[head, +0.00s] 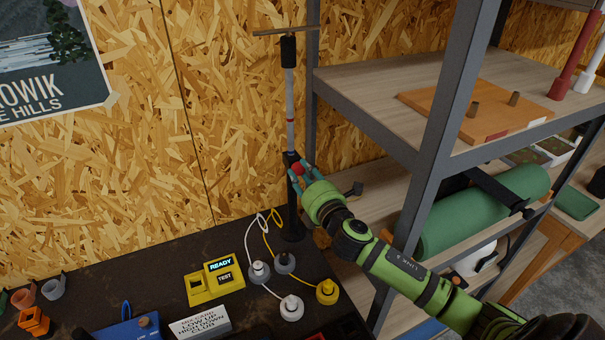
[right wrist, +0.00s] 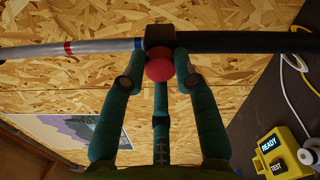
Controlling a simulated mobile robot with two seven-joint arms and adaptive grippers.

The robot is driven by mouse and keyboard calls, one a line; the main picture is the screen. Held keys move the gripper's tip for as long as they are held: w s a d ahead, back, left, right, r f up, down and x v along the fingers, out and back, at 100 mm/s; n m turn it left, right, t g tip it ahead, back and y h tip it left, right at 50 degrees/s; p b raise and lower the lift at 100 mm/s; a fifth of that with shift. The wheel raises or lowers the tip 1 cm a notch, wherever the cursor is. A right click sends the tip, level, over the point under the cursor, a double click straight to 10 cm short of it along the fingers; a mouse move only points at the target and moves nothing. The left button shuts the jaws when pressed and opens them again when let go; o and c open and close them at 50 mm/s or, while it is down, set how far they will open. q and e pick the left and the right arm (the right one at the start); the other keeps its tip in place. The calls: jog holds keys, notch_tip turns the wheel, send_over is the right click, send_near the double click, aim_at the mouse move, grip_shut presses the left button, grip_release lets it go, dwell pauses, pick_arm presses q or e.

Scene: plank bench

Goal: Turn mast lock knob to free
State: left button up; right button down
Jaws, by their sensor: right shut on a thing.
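The mast (head: 290,110) stands upright on the dark bench by the chipboard wall, with a black lower tube, a thinner grey upper tube and a thin crossbar on top. In the right wrist view the grey tube (right wrist: 100,49) carries a red and a blue band and enters a black collar (right wrist: 160,36). The round red lock knob (right wrist: 159,68) sits on this collar. My right gripper (head: 300,172) is at the collar's height, its teal fingers shut on the knob; they also show around it in the right wrist view (right wrist: 158,78). My left gripper is not in view.
A metal shelf rack (head: 441,130) stands close on the right, its post near my right arm. A yellow box (head: 215,280) reading READY and TEST stands on the bench (head: 130,268), beside several round corded pieces (head: 326,291). A white label block (head: 200,324) is in front.

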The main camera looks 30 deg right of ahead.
jog(key=shift+d+r, duration=0.15)
jog(key=c, duration=0.9)
grip_release()
jog(key=shift+c, duration=0.2)
jog(key=shift+s, duration=0.15)
jog(key=s, duration=0.7)
jog(key=shift+a, duration=0.2)
